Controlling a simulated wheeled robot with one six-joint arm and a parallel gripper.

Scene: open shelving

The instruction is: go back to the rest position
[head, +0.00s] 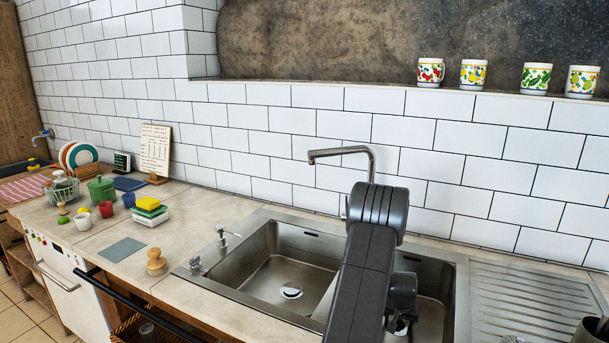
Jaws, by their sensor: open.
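My dark grey arm rises from the bottom edge in the head view, with its rounded joint in front of the faucet (345,152) and the sink (262,224). A smaller dark link of mine hangs beside it over the right basin. I cannot make out my gripper or its fingers; no held object shows. My arm hides part of the right basin and the divider between the basins.
The counter (195,222) carries a wooden brush (156,262), sponges (148,203), several cups, a green pot (102,189), a wire basket (62,190) and a recipe board (155,150). Patterned mugs (473,73) stand on the ledge. A ribbed drainboard (530,305) lies right.

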